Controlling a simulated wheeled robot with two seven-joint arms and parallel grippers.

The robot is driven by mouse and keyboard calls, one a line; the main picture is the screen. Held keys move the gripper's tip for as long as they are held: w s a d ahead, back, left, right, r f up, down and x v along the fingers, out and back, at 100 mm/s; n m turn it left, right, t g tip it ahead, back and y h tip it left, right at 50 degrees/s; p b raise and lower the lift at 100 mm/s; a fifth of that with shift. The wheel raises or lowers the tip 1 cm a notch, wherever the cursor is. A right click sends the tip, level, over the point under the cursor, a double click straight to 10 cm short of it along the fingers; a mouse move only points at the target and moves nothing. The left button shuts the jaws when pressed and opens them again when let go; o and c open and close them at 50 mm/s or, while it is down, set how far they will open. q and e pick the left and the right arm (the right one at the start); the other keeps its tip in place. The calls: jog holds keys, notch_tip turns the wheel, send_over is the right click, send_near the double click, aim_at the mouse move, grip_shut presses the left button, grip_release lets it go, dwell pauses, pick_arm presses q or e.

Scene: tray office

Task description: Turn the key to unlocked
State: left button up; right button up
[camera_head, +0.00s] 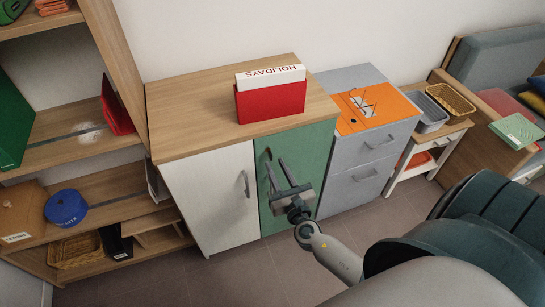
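The cabinet has a green door (316,158) beside a white door (213,190). A small dark fitting (268,153) sits near the upper left of the green door. I cannot tell whether it is the key, a lock or a handle, or how it is turned. My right gripper (277,163) is in front of the green door, with two spread fingers pointing up near this fitting. It is open and I see nothing between its fingers. It partly hides the door. My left gripper is out of view.
A red box (270,102) with a "HOLIDAYS" folder stands on the wooden cabinet top (190,110). A grey drawer unit (365,165) with an orange mat (375,122) adjoins on the right. Open shelves (95,215) stand left. The tiled floor (235,275) in front is clear.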

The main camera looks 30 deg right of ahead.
aim_at(272, 158)
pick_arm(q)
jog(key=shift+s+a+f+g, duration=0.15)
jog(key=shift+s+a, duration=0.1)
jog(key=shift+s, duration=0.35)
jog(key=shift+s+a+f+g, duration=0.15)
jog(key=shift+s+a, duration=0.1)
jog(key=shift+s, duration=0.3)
pick_arm(e)
jog(key=shift+x, duration=2)
grip_shut()
